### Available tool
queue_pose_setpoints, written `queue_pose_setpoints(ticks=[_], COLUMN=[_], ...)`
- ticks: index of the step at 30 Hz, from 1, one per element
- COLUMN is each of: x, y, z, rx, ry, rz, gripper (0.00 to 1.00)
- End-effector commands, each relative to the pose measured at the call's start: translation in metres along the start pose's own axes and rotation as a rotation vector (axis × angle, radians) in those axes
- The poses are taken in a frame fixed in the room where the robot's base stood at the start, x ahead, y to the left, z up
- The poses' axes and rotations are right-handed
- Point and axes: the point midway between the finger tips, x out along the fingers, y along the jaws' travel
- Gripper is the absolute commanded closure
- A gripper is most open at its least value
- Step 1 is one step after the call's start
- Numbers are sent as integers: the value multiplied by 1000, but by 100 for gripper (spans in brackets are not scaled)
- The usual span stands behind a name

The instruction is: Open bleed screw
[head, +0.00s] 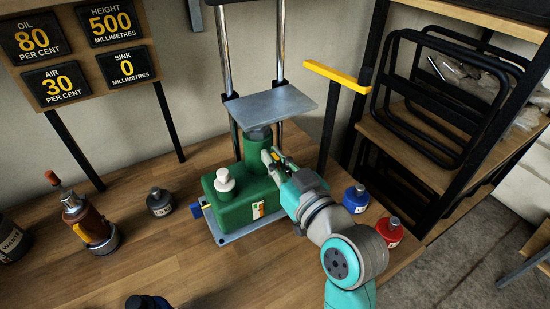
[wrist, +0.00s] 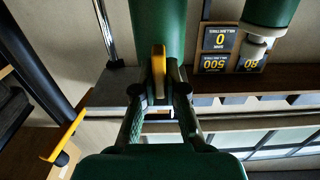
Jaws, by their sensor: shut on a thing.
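A green hydraulic base (head: 240,215) with an upright green cylinder (head: 254,148) stands on a bench under a flat grey plate (head: 270,105). My gripper (head: 271,160) reaches in from the right at the side of the cylinder. In the wrist view, my gripper (wrist: 162,86) is shut on a slim yellow piece (wrist: 159,62) in front of the green cylinder (wrist: 157,22). This yellow piece looks like the bleed screw. The fingers hide its lower part, and its thread does not show. A white cap (head: 225,180) sits on the base.
A blue bottle (head: 355,199) and a red bottle (head: 389,233) stand close to my arm. A yellow-handled lever (head: 338,76) rises behind it. A grey bottle (head: 159,202) and an orange can (head: 87,222) stand at left. Signs (head: 34,40) read oil 80, air 30, height 500, sink 0.

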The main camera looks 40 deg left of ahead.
Motion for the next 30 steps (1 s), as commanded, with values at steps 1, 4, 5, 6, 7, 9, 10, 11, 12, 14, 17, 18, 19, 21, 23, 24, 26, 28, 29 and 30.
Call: queue_pose_setpoints(ticks=[1, 4, 5, 6, 7, 9, 10, 11, 12, 14, 17, 18, 19, 21, 23, 24, 26, 28, 29, 30], x=[0, 0, 0, 0, 0, 0, 0, 0, 0, 0, 0, 0, 0, 0, 0, 0, 0, 0, 0, 0], y=[0, 0, -1, -1, -1, -2, -2, -2, -2, -3, -3, -3, -3, -3, -3, -3, -3, -3, -3, -3], z=[0, 0, 0, 0, 0, 0, 0, 0, 0, 0, 0, 0, 0, 0, 0, 0, 0, 0, 0, 0], rx=[-3, -37, -56, -87, -111, -164, -184, -203, -223, -245, -260, -260, -260, -259, -259, -258, -258, -258, -258, -258], ry=[0, 0, 0, 0, 0, 0, 0, 0, 0, 0, 0, 0, 0, 0, 0, 0, 0, 0, 0, 0], rz=[0, 0, 0, 0, 0, 0, 0, 0, 1, 1, 1, 1, 1, 1, 1, 1, 1, 0, 0, 0], gripper=[100, 100, 100, 100, 100, 100, 100, 100, 100, 100, 100, 100, 100, 100, 100, 87, 72, 64, 64, 64])
